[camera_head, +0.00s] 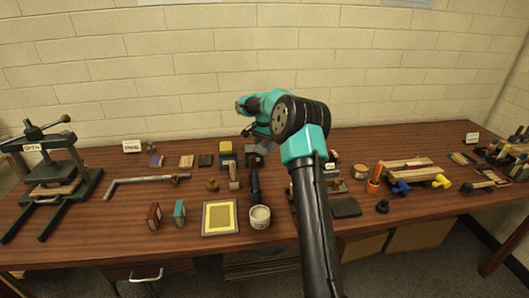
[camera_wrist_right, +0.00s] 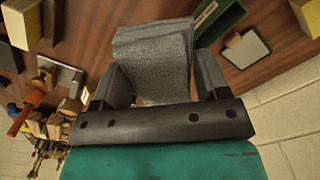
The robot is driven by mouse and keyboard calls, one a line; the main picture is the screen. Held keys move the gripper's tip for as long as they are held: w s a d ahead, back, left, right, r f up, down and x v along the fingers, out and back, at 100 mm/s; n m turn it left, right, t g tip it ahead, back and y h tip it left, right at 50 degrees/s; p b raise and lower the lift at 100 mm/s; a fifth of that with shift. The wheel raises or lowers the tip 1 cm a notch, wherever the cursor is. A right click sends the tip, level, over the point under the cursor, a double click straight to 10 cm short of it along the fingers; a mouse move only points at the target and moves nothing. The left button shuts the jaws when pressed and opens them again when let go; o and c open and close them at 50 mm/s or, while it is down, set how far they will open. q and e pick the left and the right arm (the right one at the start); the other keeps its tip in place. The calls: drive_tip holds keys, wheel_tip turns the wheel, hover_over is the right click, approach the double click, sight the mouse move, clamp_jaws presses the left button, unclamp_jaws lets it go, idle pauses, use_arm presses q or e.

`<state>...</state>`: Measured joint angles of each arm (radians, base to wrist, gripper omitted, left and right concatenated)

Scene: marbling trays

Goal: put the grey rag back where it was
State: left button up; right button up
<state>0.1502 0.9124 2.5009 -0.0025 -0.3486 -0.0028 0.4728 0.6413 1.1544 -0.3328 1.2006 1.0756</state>
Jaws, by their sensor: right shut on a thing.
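The grey rag (camera_wrist_right: 155,58) is a folded, woven cloth. In the right wrist view it sits between the two dark fingers of my right gripper (camera_wrist_right: 160,84), which is shut on it. In the head view my right gripper (camera_head: 258,132) is over the back middle of the wooden table, and a small grey patch of the rag (camera_head: 263,147) shows below it. I cannot tell whether the rag touches the table. The left gripper is not in view.
A dark green box with a label (camera_wrist_right: 222,18) is close beside the rag in the wrist view. A white pot (camera_head: 260,217), a yellow framed panel (camera_head: 220,217) and a press (camera_head: 50,185) stand on the table (camera_head: 120,225). The front left is clear.

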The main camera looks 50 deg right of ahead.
sight(264, 144)
drive_tip(key=shift+f, duration=1.85)
drive_tip(key=shift+f, duration=0.6)
drive_tip(key=o, duration=0.9)
drive_tip(key=shift+r, duration=0.15)
wheel_tip(264, 144, up, 13)
drive_tip(key=shift+f, duration=0.1)
drive_tip(key=shift+w+a, duration=0.1)
